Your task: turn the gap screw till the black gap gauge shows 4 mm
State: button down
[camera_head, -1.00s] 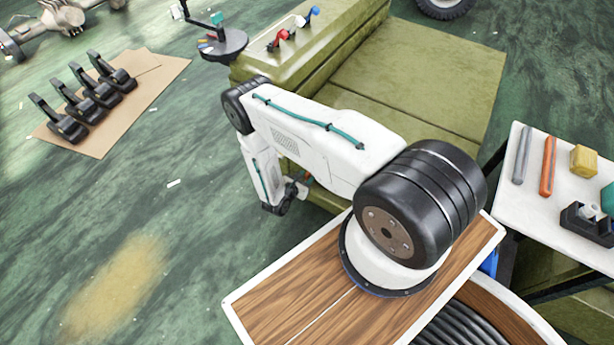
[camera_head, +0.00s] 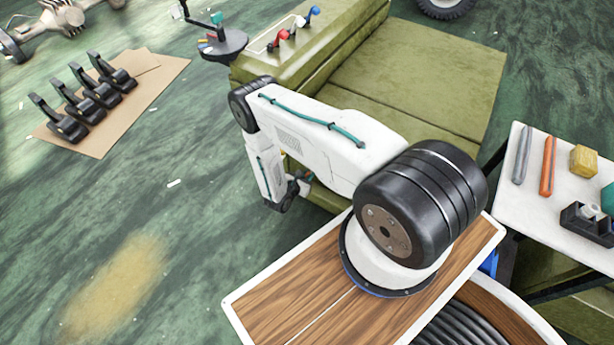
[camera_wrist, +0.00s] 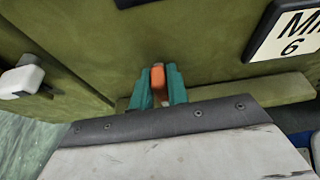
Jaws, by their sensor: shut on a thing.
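In the wrist view, the two teal fingers of my gripper (camera_wrist: 159,88) are shut on a small orange-red piece, seemingly the gap screw (camera_wrist: 158,76), by the green machine's wall (camera_wrist: 205,55). The fingers and my wrist hide most of it. A black part (camera_wrist: 134,3) is cut off by the top edge; I cannot tell whether it is the gap gauge, and no reading shows. In the head view, my gripper end (camera_head: 302,183) is low against the machine's near side, mostly hidden by my arm.
A plate marked "MI" and "6" (camera_wrist: 290,36) is at the wrist view's upper right, and a white-capped part (camera_wrist: 22,80) at left. In the head view, the green machine (camera_head: 410,85) stands behind my arm; a white side table (camera_head: 530,200) is at right. The left floor is largely open.

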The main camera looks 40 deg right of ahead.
jog(key=n, duration=0.1)
jog(key=n+g, duration=0.1)
jog(key=n+g+h, duration=0.1)
jog(key=shift+w+a+f+n, duration=0.15)
jog(key=shift+w+n, duration=0.1)
jog(key=shift+n, duration=0.15)
jog(key=n+g+h, duration=0.1)
jog(key=n, duration=0.1)
jog(key=n+g+h, duration=0.1)
jog(key=n, duration=0.1)
jog(key=shift+w+f, duration=0.15)
dwell(0.5)
jog(key=c, duration=1.4)
grip_release()
jog(key=a+r, duration=0.1)
jog(key=a, duration=0.6)
jog(key=shift+a+r, duration=0.25)
jog(key=shift+a, duration=0.1)
